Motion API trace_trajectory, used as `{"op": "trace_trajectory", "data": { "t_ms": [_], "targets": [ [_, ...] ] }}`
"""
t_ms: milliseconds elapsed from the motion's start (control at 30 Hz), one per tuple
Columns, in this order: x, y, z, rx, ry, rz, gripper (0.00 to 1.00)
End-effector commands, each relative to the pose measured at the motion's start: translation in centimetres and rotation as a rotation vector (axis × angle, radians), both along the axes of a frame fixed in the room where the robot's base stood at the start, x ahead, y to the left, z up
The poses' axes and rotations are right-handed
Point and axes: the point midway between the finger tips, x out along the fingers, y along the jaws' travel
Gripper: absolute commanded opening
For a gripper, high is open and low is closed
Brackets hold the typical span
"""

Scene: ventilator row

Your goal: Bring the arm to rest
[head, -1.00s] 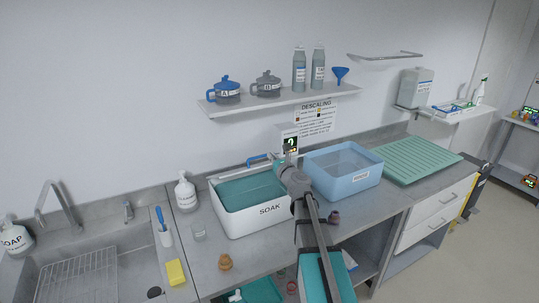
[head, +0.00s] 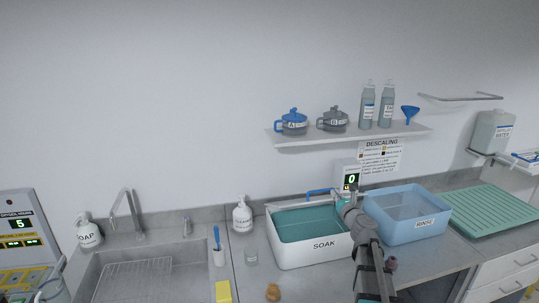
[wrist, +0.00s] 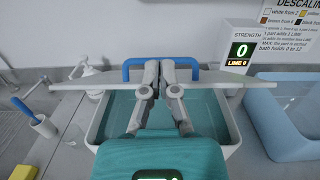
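My gripper (wrist: 160,72) is over the back part of the white SOAK tub (head: 312,254), which holds teal liquid (wrist: 120,108). Its two fingers are close together, and I see nothing clearly between them. A blue handle (wrist: 134,66) shows behind the fingers in the wrist view, and a thin pale plate (wrist: 85,82) spreads to both sides. I cannot tell whether the fingers touch the handle. In the head view the handle (head: 320,191) shows just left of my gripper (head: 348,203). My arm reaches in from the lower right.
A blue RINSE tub (head: 412,230) stands to the right, beside a green ridged mat (head: 485,212). The strength display (head: 349,174) stands behind the SOAK tub and reads 0. A shelf (head: 350,137) with jugs and bottles hangs above. A sink and white bottle (head: 242,214) are left.

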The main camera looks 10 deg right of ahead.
Motion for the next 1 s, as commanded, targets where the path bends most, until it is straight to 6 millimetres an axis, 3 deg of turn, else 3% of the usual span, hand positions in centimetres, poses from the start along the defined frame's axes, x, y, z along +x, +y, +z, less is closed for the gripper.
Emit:
{"op": "trace_trajectory", "data": {
  "t_ms": [167, 467, 700, 1000],
  "targets": [
    [-0.6, 2.5, -0.7, -0.143, 0.008, 0.066, 0.0],
    [-3.7, 10.9, -4.7, -0.696, 0.02, 0.346, 0.0],
    [-8.0, 16.4, -9.7, -1.182, 0.006, 0.654, 0.0],
    [-15.0, 19.5, -16.0, -1.705, -0.039, 1.11, 0.0]
  ]
}}
